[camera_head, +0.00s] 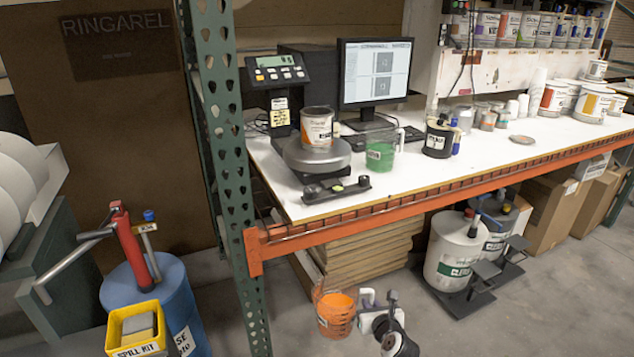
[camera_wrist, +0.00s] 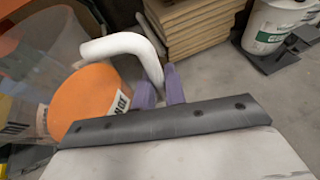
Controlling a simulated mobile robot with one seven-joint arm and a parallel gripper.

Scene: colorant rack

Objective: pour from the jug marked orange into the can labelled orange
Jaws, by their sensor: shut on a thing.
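The orange jug (camera_head: 336,316) is a clear container with orange liquid in its lower part and a white label. It hangs below bench height in front of the orange beam and looks roughly upright. My gripper (camera_head: 367,298) is at its right side. In the wrist view my purple fingers are shut on the white handle of the jug (camera_wrist: 88,95); its label is partly cut off.
A green jug (camera_head: 380,156) and a dark jug (camera_head: 438,138) stand right of the scale. A monitor (camera_head: 375,72) is behind. The bench's orange beam (camera_head: 440,190) and green rack post (camera_head: 222,150) are near the jug. Cleaner drums (camera_head: 453,250) stand below, right.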

